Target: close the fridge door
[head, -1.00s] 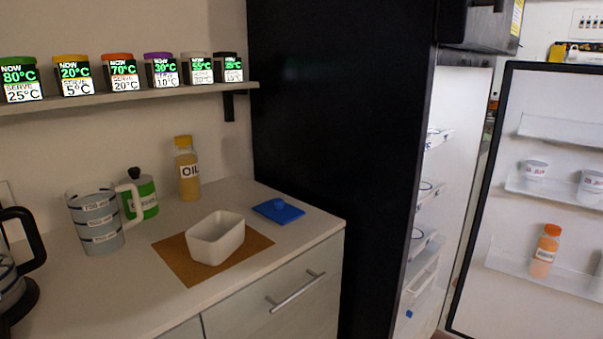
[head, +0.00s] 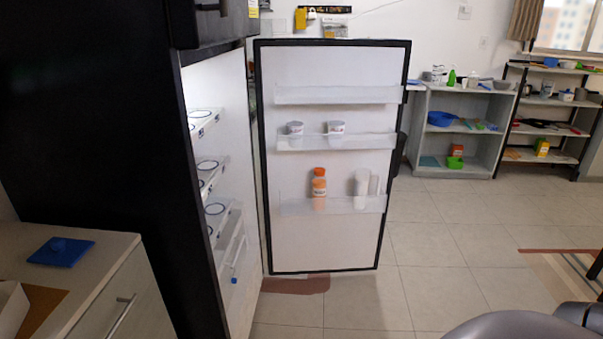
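The fridge door (head: 330,240) stands wide open in the middle of the head view, with its white inner side facing me. Its shelves hold two small cups (head: 336,128), an orange-capped bottle (head: 319,188) and a pale container (head: 361,188). The black fridge body (head: 95,130) fills the left, and its lit shelves (head: 208,165) show in the gap. Neither gripper is in view. A grey part at the bottom right is probably my own arm, and nothing of mine touches the door.
A counter (head: 85,245) with a blue lid (head: 60,252) stands at the lower left. Open tiled floor (head: 455,250) lies right of the door. Shelf units (head: 455,135) stand along the back wall. A dark-legged piece of furniture shows at the far right edge.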

